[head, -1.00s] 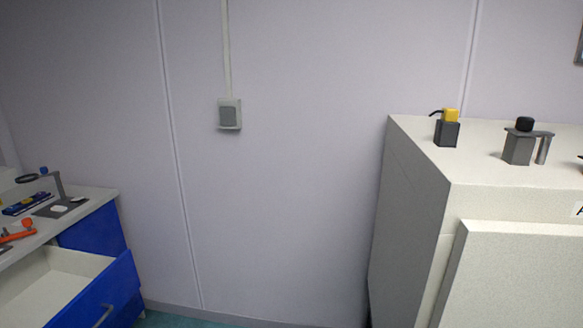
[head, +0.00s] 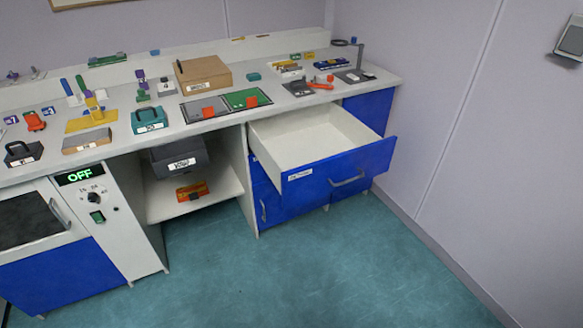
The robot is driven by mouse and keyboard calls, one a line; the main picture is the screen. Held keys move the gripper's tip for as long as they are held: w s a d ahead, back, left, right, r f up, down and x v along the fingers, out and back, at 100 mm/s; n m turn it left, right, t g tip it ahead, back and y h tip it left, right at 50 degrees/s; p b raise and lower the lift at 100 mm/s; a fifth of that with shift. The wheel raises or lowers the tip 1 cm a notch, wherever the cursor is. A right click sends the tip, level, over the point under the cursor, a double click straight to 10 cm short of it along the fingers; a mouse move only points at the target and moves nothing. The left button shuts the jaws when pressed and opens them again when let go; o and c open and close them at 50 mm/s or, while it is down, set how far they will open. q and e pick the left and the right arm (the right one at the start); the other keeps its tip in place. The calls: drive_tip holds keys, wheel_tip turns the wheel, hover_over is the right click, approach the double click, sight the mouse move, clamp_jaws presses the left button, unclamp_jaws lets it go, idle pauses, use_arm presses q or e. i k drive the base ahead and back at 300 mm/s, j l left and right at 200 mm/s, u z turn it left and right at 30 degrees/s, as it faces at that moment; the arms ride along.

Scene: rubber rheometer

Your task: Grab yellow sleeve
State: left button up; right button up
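Near the left of the workbench (head: 220,125), a yellow upright piece (head: 92,104) stands on a flat yellow plate (head: 76,126). It may be the yellow sleeve, but it is too small to be sure. A smaller yellow piece (head: 101,94) is close beside it. Purple, green and white upright pieces stand around them. Neither of my grippers is in view.
An open, empty-looking drawer (head: 318,140) juts out from the blue cabinet at the right. A grey bin (head: 180,158) and an orange item (head: 192,191) sit under the bench. An oven-like unit showing OFF (head: 80,175) stands at left. The teal floor (head: 300,265) is clear.

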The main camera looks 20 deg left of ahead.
sight(97, 114)
drive_tip(key=u, duration=1.8)
drive_tip(key=i+l, duration=0.1)
drive_tip(key=i, duration=0.3)
